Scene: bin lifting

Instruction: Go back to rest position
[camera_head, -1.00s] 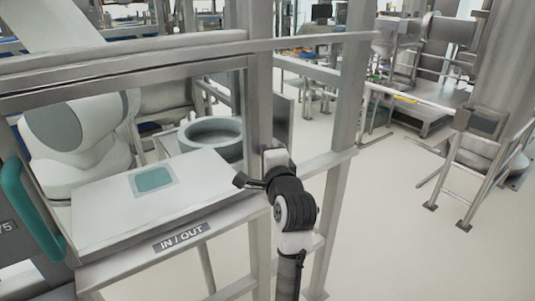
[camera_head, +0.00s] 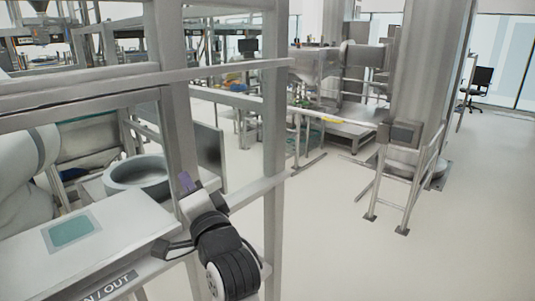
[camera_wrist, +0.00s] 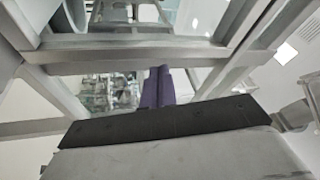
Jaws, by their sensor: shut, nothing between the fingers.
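My gripper (camera_head: 186,182) shows in the head view at the upper end of my black and white wrist, low and left of centre. It is in front of a grey upright post, beside the white IN/OUT shelf. In the wrist view, its two purple fingers (camera_wrist: 157,88) lie together, shut and empty. They point toward the metal frame. I cannot tell the exact gap between the gripper and the post.
The white shelf (camera_head: 120,240) with a teal square lies at the lower left. A round grey tub (camera_head: 138,174) is behind it. Grey posts and rails (camera_head: 275,130) stand close around my arm. Open floor (camera_head: 400,260) lies to the right.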

